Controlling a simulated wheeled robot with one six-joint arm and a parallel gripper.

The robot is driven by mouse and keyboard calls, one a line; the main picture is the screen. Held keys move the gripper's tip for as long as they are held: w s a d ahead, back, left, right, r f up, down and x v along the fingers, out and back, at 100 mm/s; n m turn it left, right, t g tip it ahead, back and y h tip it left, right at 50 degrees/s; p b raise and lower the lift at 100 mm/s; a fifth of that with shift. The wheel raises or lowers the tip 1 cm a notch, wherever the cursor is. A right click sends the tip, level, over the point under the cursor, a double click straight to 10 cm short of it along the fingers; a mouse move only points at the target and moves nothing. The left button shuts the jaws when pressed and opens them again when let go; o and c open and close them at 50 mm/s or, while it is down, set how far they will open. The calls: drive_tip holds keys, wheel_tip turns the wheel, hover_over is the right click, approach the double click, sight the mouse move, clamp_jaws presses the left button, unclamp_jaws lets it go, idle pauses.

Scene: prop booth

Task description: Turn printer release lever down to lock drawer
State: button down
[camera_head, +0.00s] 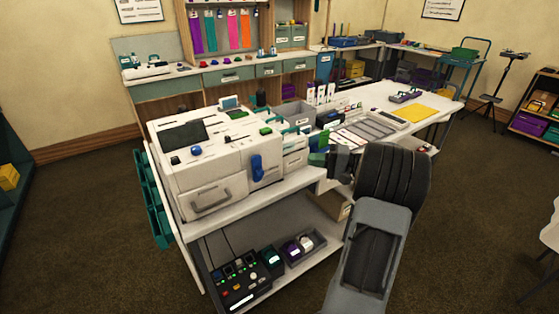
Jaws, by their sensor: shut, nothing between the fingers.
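The white printer (205,150) stands on the left end of the long white table. Its blue release lever (257,168) is on the right part of its front and stands roughly upright; I cannot tell from its shape which end is the pivot. The printer's drawer (205,192) has a grey handle and looks flush with the front. My gripper (335,168) is to the right of the printer over the table's front edge, well apart from the lever. It is small and partly hidden by my dark arm; it looks shut and empty.
Small drawers (295,155) and a grey bin (293,113) stand beside the printer. Bottles, cards, grey trays (371,127) and a yellow sheet (428,113) cover the table to the right. A lower shelf holds a control box (243,280). The floor in front is clear.

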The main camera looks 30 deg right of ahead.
sight(258, 170)
drive_tip(key=p+x, duration=0.1)
drive_tip(key=x, duration=0.8)
drive_tip(key=shift+w+a, duration=0.1)
drive_tip(key=shift+a, duration=2.3)
